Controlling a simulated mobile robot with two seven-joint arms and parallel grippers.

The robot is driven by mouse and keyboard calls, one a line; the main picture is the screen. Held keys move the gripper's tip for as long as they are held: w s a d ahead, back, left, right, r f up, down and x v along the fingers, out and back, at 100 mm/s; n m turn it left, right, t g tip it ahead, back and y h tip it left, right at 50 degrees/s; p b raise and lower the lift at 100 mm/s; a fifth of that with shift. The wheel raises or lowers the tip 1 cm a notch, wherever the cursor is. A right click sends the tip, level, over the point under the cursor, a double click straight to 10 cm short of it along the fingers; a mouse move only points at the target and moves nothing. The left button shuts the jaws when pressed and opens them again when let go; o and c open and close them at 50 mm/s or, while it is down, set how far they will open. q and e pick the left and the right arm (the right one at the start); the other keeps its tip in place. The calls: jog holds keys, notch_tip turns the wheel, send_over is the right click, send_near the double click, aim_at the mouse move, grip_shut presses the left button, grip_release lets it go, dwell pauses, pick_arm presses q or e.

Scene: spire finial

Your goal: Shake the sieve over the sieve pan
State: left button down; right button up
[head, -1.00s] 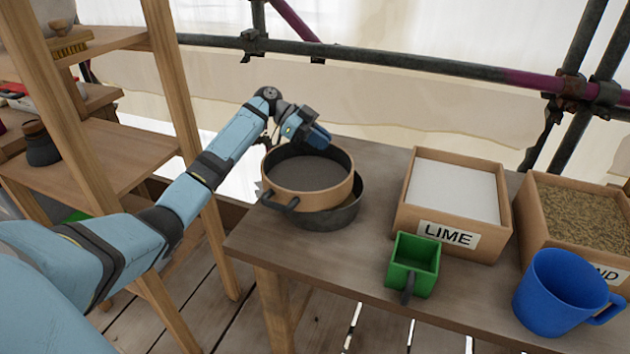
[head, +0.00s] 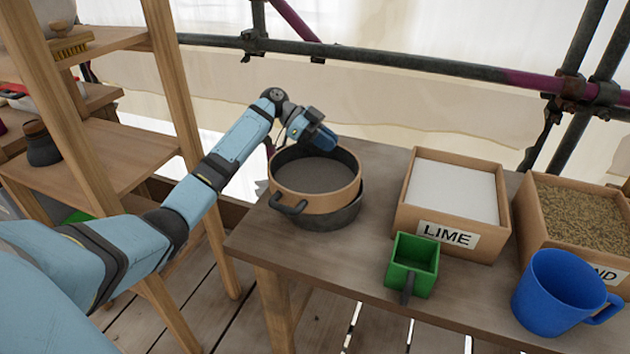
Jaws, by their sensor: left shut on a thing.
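The sieve (head: 318,203), a round wooden hoop with a dark mesh floor and a dark handle at its front left, is above the dark sieve pan (head: 340,217). The pan sits on the table and shows below and to the right of the sieve. The mesh looks empty. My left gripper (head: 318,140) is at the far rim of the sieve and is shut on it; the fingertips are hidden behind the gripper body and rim. My right gripper is not in the picture.
A box labelled LIME (head: 452,205) with white powder, a sand box (head: 575,225), a green scoop (head: 412,265) and a blue mug (head: 560,292) stand to the right on the table (head: 330,262). Wooden shelves (head: 120,165) rise at the left.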

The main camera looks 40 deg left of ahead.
pick_arm(q)
jog(key=shift+s+a+f, duration=0.2)
jog(key=shift+s+a, duration=0.05)
jog(key=shift+a, duration=0.5)
jog(key=shift+w+d, duration=0.15)
jog(key=shift+d, duration=0.45)
jog(key=shift+w+d, duration=0.15)
jog(key=shift+d, duration=0.45)
jog(key=c, duration=1.1)
grip_release()
jog(key=shift+a+r, duration=0.1)
jog(key=shift+a, duration=0.05)
jog(key=v, duration=1.1)
jog(key=shift+a+r, duration=0.15)
jog(key=shift+a, duration=0.2)
jog(key=shift+s, duration=0.1)
